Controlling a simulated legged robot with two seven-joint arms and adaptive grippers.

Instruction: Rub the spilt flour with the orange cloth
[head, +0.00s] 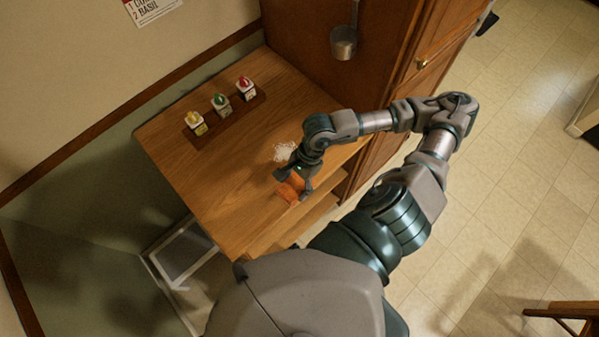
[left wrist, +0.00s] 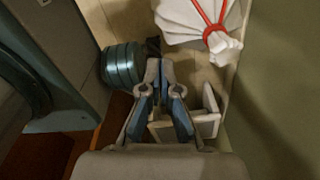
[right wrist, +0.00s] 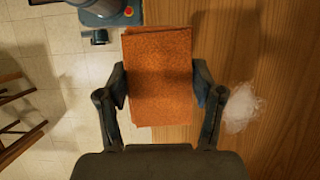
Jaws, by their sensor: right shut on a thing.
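The orange cloth (head: 291,189) is a folded block at the counter's near edge. My right gripper (head: 294,182) is shut on it; in the right wrist view the fingers press the two sides of the cloth (right wrist: 158,75). I cannot tell whether the cloth touches the wood. The spilt flour (head: 284,151) is a white patch on the counter, beyond the cloth and apart from it. The flour (right wrist: 243,108) lies to the right of the gripper in the right wrist view. My left gripper (left wrist: 159,72) shows only in the left wrist view, fingertips together and empty, away from the counter.
A dark rack (head: 224,118) with three small spice containers stands towards the counter's back. A metal pan (head: 343,42) hangs on the wooden cabinet. The wooden counter (head: 220,180) is clear left of the flour. A white frame (head: 180,255) stands below the counter's left side.

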